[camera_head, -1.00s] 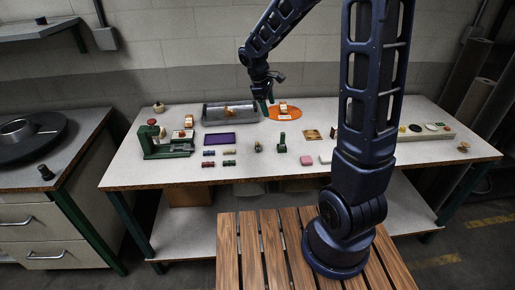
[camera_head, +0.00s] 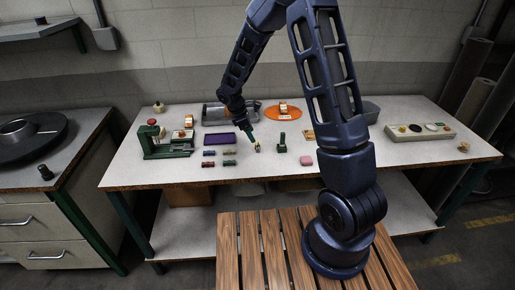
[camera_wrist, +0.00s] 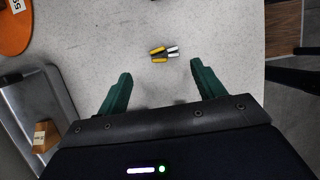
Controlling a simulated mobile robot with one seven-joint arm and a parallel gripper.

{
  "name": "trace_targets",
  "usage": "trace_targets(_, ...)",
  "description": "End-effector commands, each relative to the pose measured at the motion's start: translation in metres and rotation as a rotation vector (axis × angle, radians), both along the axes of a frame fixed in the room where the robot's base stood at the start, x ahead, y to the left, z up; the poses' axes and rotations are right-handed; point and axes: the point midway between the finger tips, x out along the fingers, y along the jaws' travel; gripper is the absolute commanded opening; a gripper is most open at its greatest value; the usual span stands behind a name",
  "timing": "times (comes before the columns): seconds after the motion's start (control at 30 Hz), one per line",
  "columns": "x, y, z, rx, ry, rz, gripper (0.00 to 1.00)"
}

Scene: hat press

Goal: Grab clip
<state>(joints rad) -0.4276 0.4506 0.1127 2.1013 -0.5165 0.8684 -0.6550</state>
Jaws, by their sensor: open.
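A small yellow, black and silver item (camera_wrist: 164,53), which looks like the clip, lies on the pale table top. In the head view it shows as a small spot (camera_head: 258,148) near the middle of the table. My gripper (camera_wrist: 162,72) is open and empty, with its two green fingers spread apart. In the wrist view the clip lies beyond the fingertips, roughly centred between them and not touched. In the head view my gripper (camera_head: 252,142) is just behind and above the clip.
A purple tray (camera_head: 218,140) and several small coloured blocks (camera_head: 229,163) lie left of the clip. A green stand (camera_head: 282,141) and a pink block (camera_head: 306,160) are to its right. A metal tray (camera_head: 212,114) and an orange disc (camera_head: 296,113) lie behind.

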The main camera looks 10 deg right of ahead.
Motion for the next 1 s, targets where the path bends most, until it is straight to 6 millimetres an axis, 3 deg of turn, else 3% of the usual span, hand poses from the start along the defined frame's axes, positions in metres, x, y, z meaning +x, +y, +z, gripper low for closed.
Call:
trace_targets(0.27, -0.002, -0.008, -0.017, -0.001, 0.001, 0.001, 0.68)
trace_targets(0.6, -0.008, -0.024, -0.054, -0.001, 0.0, 0.001, 0.68)
trace_targets(0.9, -0.007, -0.025, -0.058, 0.0, -0.001, 0.0, 0.68)
trace_targets(0.93, -0.007, -0.025, -0.058, 0.0, -0.001, -0.001, 0.66)
trace_targets(1.0, -0.007, -0.025, -0.058, 0.0, -0.001, -0.001, 0.52)
